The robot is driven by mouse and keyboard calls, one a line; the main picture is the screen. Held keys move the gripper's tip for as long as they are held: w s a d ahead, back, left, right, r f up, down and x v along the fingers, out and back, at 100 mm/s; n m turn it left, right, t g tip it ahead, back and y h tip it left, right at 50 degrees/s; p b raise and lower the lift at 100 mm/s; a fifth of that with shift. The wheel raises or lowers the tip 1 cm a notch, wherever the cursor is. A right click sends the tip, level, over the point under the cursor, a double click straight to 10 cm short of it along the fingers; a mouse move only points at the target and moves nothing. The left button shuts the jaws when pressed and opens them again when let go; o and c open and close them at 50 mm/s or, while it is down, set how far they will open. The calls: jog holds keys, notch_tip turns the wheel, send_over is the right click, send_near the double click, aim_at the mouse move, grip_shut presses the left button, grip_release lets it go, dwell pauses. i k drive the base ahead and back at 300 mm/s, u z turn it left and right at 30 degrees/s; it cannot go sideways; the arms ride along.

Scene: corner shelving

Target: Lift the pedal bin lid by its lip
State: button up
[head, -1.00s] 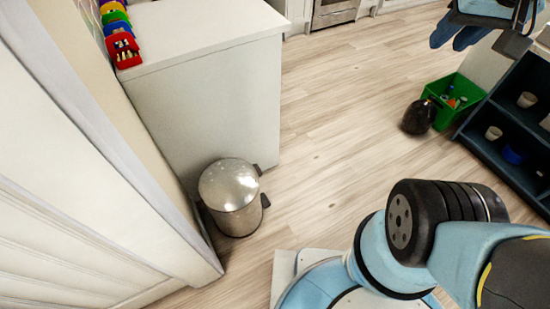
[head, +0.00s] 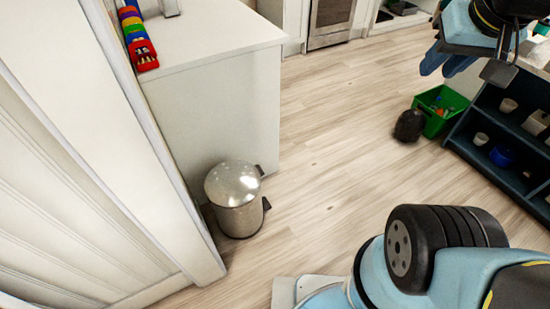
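The pedal bin (head: 241,219) is a small shiny metal cylinder. It stands upright on the floor by the end of the white counter, left of centre. Its domed metal lid (head: 232,182) is down on the body. Small black parts show at the bin's right side, near the lid and lower down. The lid's lip is too small to make out clearly. What seems to be my gripper (head: 497,68) is at the top right, partly cut off by the frame edge. It is far from the bin and touches nothing there.
A white counter (head: 215,110) rises behind the bin, with colourful items (head: 136,38) on top. A white panelled wall (head: 60,200) is close at left. A green crate (head: 440,108), a black bag (head: 409,125) and dark shelving (head: 500,135) stand at right. The floor between is clear.

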aim_at(231, 183)
jog(key=u, duration=0.15)
jog(key=i, duration=0.95)
jog(key=z, duration=0.1)
